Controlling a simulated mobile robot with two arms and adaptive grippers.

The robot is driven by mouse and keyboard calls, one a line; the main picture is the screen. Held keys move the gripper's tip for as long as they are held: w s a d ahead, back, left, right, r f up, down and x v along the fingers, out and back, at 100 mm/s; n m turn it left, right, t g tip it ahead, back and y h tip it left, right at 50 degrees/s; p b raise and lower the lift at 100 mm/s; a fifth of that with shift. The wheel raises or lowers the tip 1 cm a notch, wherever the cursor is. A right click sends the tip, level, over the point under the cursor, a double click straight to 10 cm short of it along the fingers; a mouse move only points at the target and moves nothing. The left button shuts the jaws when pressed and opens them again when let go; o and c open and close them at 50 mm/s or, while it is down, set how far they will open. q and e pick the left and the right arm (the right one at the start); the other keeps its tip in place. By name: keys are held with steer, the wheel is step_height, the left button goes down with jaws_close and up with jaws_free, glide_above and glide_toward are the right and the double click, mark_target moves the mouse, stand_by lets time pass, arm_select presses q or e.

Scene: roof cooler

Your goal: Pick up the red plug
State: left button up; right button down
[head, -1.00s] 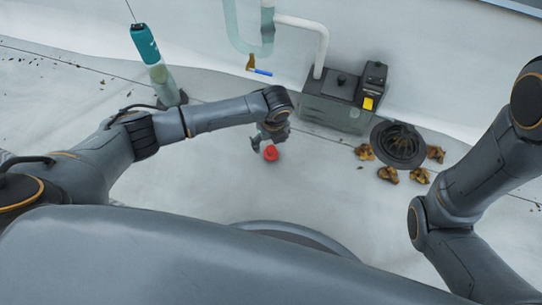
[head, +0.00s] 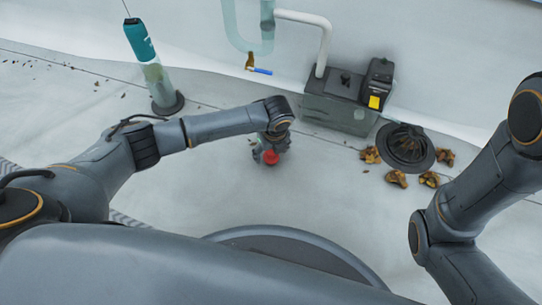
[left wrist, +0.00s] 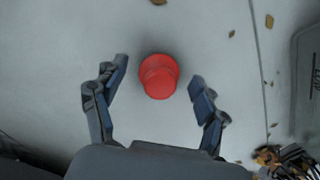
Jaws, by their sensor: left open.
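The red plug (head: 271,157) sits on the pale floor, partly covered by my left gripper (head: 268,150) in the head view. In the left wrist view the whole red plug (left wrist: 159,76) shows, a round stepped piece. My left gripper (left wrist: 160,80) is open, with one finger on each side of the plug and a gap to both. The plug lies between the fingertips, touching neither as far as I can see. My right arm is at the right of the head view, but its gripper is out of view.
A dark grey box unit (head: 341,102) with a yellow label stands behind and to the right. Beside it are a black round drain strainer (head: 406,147) and several brown leaves (head: 397,179). A teal-topped cylinder (head: 141,40) stands at back left. Floor around the plug is clear.

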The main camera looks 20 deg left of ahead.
arm_select(q)
steer(key=c, duration=1.2)
steer(key=shift+o, duration=0.2)
